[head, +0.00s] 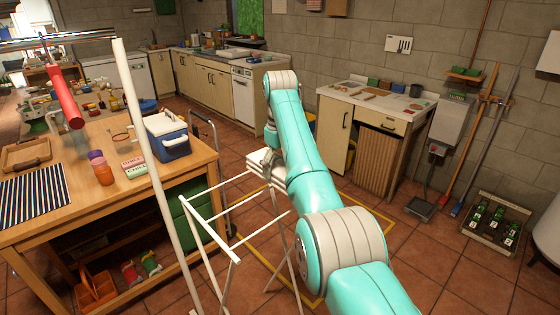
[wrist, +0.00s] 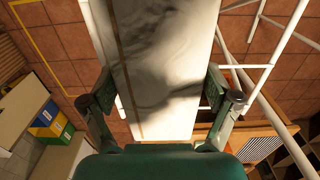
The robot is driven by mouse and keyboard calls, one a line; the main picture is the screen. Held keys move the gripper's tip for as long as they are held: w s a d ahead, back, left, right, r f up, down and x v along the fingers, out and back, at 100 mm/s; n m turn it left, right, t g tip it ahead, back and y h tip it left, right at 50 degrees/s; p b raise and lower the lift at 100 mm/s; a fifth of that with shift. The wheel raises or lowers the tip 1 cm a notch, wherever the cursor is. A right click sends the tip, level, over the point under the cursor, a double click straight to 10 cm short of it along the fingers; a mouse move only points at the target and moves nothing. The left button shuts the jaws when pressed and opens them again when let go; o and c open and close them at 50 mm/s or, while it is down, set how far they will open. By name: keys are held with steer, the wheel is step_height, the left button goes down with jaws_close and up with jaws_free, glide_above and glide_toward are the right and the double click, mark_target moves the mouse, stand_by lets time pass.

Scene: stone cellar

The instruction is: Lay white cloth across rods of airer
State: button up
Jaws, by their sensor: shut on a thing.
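The white cloth (wrist: 165,60) fills the middle of the wrist view as a long pale strip with grey shading and a thin tan line near its left edge. My gripper (wrist: 163,98) is shut on it, with a dark green finger at each side. In the head view, a white folded shape by the arm's end, likely the cloth (head: 262,158), shows at the airer's far end. The white airer (head: 237,260) stands on the floor left of my arm. Its rods (wrist: 250,66) also show right of the cloth in the wrist view. My arm hides part of the airer and gripper.
A wooden workbench (head: 105,203) with a blue cool box (head: 172,146) stands left of the airer. A tall white pole (head: 150,150) rises in the left foreground. A yellow line marks the floor around the airer. A bottle crate (head: 492,222) sits at right; floor between is mostly clear.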

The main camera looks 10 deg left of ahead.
steer(key=shift+f, duration=3.35)
steer(key=o, duration=1.2)
steer(key=shift+f, duration=0.1)
steer(key=shift+r, duration=4.55)
